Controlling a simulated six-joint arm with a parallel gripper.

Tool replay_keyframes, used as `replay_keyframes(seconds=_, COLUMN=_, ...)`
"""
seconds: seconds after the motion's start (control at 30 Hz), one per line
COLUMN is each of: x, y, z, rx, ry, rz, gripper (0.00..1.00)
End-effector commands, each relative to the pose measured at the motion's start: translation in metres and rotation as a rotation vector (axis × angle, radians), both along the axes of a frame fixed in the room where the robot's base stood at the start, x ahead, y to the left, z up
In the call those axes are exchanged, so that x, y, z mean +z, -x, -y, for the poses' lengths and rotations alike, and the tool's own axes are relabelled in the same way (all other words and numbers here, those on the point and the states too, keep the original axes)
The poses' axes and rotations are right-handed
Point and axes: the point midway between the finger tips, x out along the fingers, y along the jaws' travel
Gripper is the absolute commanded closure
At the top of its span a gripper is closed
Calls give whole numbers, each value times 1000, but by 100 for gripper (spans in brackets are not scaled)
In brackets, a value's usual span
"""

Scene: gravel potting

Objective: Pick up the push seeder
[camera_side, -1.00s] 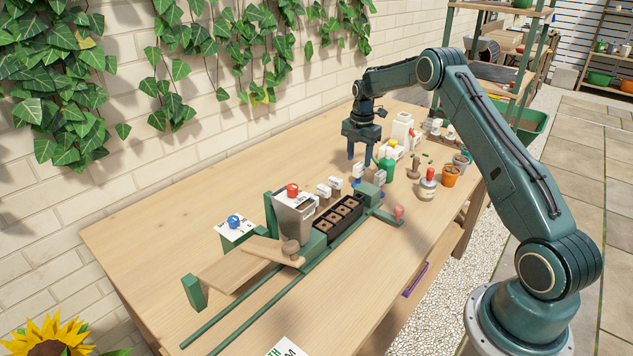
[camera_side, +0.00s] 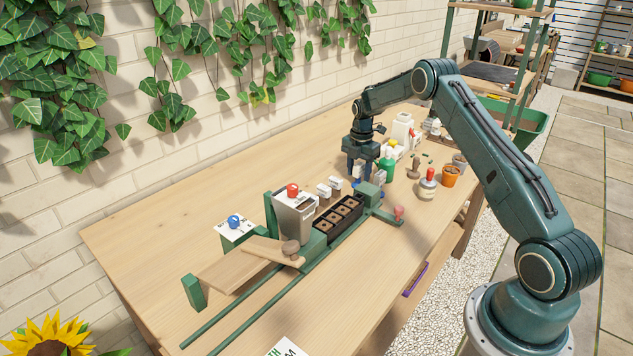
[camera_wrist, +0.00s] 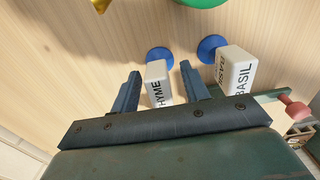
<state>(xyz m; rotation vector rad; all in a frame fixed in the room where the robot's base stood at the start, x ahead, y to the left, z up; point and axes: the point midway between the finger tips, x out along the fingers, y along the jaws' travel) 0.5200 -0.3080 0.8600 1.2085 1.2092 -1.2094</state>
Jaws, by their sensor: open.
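Two small white blocks with round blue ends look like push seeders. In the wrist view, one whose visible letters read "HYME" (camera_wrist: 158,71) stands between my fingers, and one labelled BASIL (camera_wrist: 236,68) is to the right, outside them. I cannot tell which the task means. My gripper (camera_wrist: 160,68) is open, with a finger on each side of the HYME block; no grip shows. In the side view my gripper (camera_side: 360,178) is low over the table and largely hides that block. The BASIL block (camera_side: 380,175) shows just right of it.
A green bottle (camera_side: 387,167) stands close to my gripper's right. A black seed tray (camera_side: 339,219) and grey hopper (camera_side: 295,216) are in front. A red-knobbed handle (camera_wrist: 294,108) is at right in the wrist view.

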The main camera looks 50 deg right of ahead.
Motion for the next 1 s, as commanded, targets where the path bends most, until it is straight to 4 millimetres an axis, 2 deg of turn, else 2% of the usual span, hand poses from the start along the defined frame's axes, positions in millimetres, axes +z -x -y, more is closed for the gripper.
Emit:
replay_keyframes(seconds=0.3, x=0, y=0, z=0, rx=0, ry=0, rz=0, gripper=55)
replay_keyframes(seconds=0.53, x=0, y=0, z=0, rx=0, ry=0, rz=0, gripper=100)
replay_keyframes(seconds=1.0, x=6, y=-1, z=0, rx=0, ry=1, rz=1, gripper=100)
